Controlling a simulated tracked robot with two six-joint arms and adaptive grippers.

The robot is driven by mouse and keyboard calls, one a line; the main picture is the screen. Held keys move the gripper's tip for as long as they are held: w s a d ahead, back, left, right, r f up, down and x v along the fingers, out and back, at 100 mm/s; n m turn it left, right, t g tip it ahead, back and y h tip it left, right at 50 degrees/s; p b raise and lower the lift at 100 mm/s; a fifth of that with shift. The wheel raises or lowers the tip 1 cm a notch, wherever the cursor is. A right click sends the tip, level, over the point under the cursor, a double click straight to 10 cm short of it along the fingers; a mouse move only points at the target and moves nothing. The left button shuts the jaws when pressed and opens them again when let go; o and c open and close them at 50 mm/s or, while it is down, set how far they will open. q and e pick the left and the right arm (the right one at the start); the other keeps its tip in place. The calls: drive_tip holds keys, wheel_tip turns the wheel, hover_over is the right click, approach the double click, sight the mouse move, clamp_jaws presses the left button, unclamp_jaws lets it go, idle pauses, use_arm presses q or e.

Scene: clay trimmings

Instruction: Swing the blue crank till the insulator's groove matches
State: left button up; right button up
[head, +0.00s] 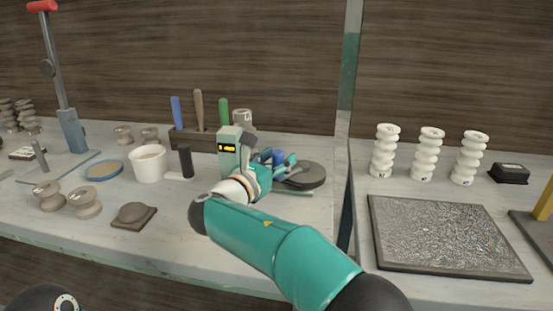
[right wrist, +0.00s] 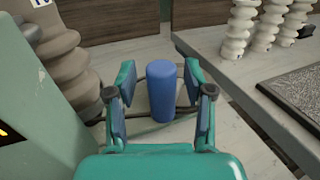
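The blue crank handle (right wrist: 162,92) stands upright between the two fingers of my right gripper (right wrist: 160,102) in the right wrist view. A gap shows on both sides, so the fingers are open around it. In the head view my right gripper (head: 279,166) hides most of the crank; only a bit of blue shows. A grey-beige ribbed insulator (right wrist: 65,55) stands left of the fingers in the right wrist view; its top (head: 242,117) shows behind my gripper in the head view. Its groove match cannot be judged. My left gripper is not in view.
A dark round disc (head: 308,176) lies right of my gripper. White insulators (head: 428,153) stand on the right bench behind a textured slab (head: 445,236). A tool rack (head: 190,139), white cup (head: 149,163) and lever press (head: 72,130) stand left. A post divides the benches.

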drive_tip(key=shift+d+r, duration=0.1)
wheel_tip(320, 180, up, 10)
drive_tip(key=shift+f, duration=0.15)
idle(0.5)
